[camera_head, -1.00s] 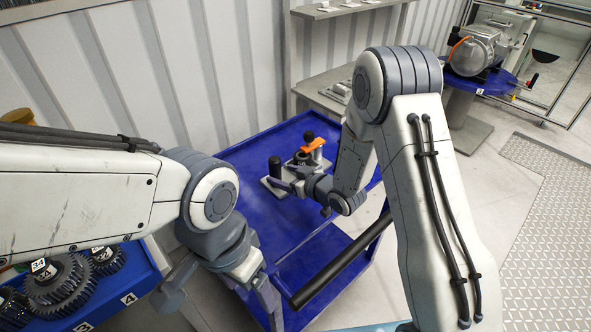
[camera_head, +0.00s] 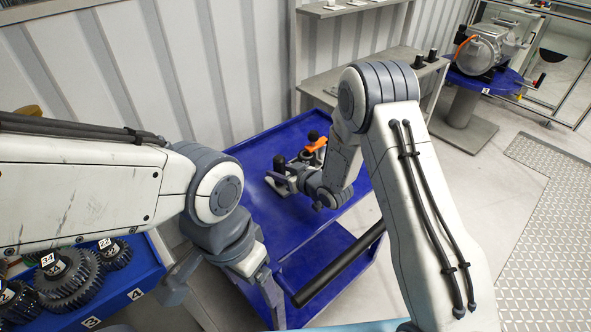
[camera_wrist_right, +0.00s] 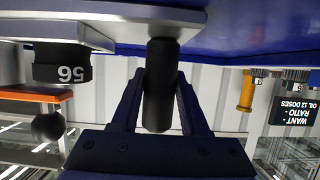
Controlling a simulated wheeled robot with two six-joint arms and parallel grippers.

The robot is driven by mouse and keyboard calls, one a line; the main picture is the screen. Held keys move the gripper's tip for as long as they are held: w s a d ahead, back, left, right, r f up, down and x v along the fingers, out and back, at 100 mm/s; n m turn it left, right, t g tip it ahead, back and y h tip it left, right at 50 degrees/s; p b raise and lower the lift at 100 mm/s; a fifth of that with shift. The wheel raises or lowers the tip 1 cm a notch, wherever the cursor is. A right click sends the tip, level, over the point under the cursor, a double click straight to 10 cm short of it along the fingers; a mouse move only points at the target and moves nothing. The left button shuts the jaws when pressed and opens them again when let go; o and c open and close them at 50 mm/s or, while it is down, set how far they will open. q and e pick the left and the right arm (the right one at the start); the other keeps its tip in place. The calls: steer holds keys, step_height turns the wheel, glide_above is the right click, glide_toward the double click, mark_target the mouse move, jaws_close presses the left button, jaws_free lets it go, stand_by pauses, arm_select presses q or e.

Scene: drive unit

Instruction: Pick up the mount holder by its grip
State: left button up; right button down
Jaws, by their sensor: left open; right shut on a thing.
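The mount holder is a pale plate (camera_wrist_right: 205,22) with an upright black grip (camera_wrist_right: 160,75). In the head view its grip (camera_head: 279,163) shows above the blue cart, partly hidden by my right gripper (camera_head: 290,178). The right wrist view is upside down; there my right gripper (camera_wrist_right: 160,108) has its two fingers closed around the grip, one on each side. A black part marked 56 (camera_wrist_right: 62,65) and an orange lever (camera_wrist_right: 35,95) with a black ball are beside it. I cannot tell whether the plate touches the cart. My left gripper (camera_head: 226,298) is open and empty, low at left.
The blue cart (camera_head: 262,145) has a black handle bar (camera_head: 340,268) in front. A blue tray with several gears (camera_head: 70,280) is at lower left. A grey shelf bench (camera_head: 385,62) stands behind, and a round blue stand (camera_head: 515,88) with a motor at upper right. Floor at right is clear.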

steer(key=shift+r, duration=0.25)
